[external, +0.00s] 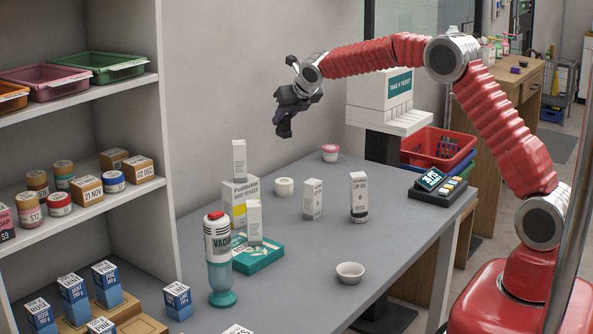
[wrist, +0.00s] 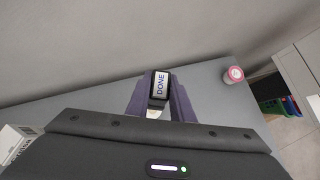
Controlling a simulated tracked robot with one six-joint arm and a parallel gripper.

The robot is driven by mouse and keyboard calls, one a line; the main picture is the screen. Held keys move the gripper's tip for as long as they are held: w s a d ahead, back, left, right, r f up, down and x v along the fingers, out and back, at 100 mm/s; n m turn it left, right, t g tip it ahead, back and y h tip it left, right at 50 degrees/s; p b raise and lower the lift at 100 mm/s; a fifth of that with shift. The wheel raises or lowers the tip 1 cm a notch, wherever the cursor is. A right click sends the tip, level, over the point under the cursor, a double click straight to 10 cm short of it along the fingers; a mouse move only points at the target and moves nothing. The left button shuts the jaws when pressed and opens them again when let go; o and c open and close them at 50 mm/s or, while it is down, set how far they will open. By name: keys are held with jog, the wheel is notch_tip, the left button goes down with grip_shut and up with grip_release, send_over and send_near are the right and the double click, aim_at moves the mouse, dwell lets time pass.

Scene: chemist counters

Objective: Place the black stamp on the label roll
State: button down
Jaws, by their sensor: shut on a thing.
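My gripper (external: 286,112) is raised above the back part of the grey counter, its fingers pointing down. In the wrist view my gripper (wrist: 160,100) is shut on the black stamp (wrist: 160,83), whose white face reads DONE. In the external view a dark shape at the fingertips is too small to tell apart clearly from the fingers. The white label roll (external: 284,187) stands on the counter, below my gripper and apart from it. The label roll is not clearly visible in the wrist view.
Several white boxes (external: 312,199) and a red-topped vacuum flask (external: 218,255) stand around the roll. A pink-lidded tub (external: 330,153) is at the back, a small bowl (external: 350,273) in front. Shelves (external: 80,220) border the left.

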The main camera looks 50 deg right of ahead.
aim_at(284, 129)
jog(key=shift+f, duration=2)
notch_tip(284, 129, down, 6)
jog(key=shift+f, duration=0.15)
jog(key=shift+a+f, duration=0.1)
jog(key=shift+f, duration=1.75)
jog(key=shift+f, duration=0.1)
jog(key=c, duration=1.6)
grip_release()
jog(key=shift+o, duration=0.2)
